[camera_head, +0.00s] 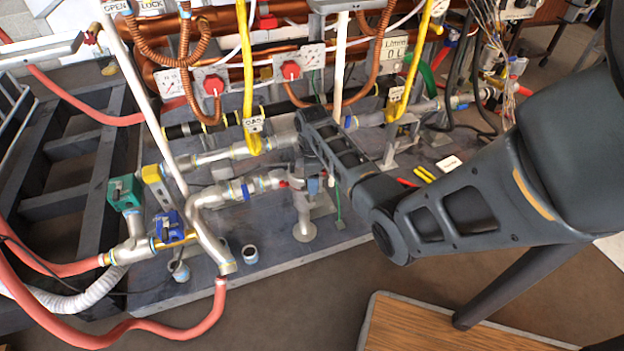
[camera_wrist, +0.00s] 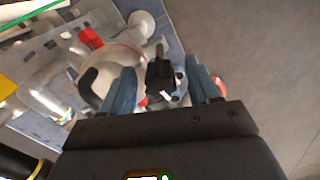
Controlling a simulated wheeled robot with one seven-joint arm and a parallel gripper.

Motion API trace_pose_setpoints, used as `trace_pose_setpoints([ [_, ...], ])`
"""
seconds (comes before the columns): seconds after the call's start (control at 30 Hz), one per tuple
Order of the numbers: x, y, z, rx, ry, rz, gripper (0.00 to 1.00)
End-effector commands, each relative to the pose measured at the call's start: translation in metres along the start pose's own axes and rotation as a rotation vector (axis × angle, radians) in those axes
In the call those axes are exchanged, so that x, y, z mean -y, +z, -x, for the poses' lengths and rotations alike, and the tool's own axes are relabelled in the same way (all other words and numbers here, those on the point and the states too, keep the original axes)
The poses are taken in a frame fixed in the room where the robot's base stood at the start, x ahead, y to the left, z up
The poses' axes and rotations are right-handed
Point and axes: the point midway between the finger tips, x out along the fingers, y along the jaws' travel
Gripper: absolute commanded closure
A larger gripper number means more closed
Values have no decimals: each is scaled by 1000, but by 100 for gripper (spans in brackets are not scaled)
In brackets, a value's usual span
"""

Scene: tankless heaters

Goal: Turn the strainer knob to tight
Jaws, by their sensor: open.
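My gripper (camera_wrist: 162,82) is open in the wrist view, with its two blue-grey fingers apart. A small black knob-like part (camera_wrist: 160,74) with a dark stem lies between the fingers, with no clear contact visible. I take it to be the strainer knob, but cannot be sure. Behind it is a rounded metal pipe body (camera_wrist: 112,62). In the head view, my gripper (camera_head: 315,184) is at the metal pipe fitting (camera_head: 300,205) on the floor stand. My arm hides most of that spot, and the knob is not clear there.
Left of the fitting are a blue valve (camera_head: 169,228) and a green valve (camera_head: 125,192) on pipes. Yellow pipes (camera_head: 250,90) and copper tubes stand close behind my arm. A red hose (camera_head: 150,325) curves at the lower left. A wooden tabletop (camera_head: 420,328) is at the front.

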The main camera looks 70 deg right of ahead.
Motion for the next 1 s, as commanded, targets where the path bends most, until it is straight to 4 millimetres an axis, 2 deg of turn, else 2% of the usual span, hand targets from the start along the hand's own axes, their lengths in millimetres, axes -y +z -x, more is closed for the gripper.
trace_pose_setpoints([
  [0.17,0,0,0,0,0,0,39],
  [0.73,0,0,0,0,0,0,94],
  [1.0,0,0,1,1,-1,-22,94],
])
